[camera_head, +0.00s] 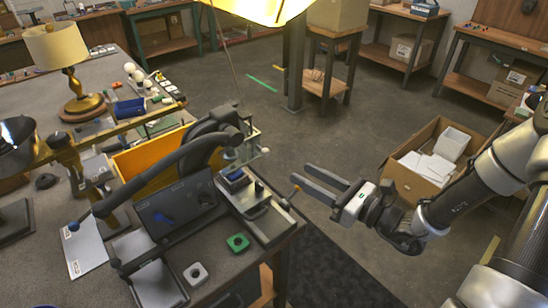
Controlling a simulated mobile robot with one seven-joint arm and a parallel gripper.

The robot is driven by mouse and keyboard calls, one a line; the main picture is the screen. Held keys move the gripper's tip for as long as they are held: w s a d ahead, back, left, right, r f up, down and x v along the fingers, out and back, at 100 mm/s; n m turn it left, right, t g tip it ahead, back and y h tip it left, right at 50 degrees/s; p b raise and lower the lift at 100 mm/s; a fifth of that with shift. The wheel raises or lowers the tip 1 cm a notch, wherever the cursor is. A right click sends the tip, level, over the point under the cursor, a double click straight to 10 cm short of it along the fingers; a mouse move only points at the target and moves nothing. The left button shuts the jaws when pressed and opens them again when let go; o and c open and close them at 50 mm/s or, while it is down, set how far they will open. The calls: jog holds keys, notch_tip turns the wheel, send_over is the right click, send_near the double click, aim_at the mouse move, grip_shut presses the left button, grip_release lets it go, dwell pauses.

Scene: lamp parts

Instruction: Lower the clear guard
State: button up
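A bench fixture stands on the dark workbench's right part, with a small vise-like device (238,183) holding a blue piece. A pale, thin-edged frame (252,143) stands upright behind it. It may be the clear guard, but its see-through surface is too faint to be sure.
A dark tilted panel (176,207) and a thick curved black arm (160,165) occupy the bench left of the fixture. A cardboard box (432,155) stands behind my arm.

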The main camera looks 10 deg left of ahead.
jog(key=x, duration=1.1)
grip_shut()
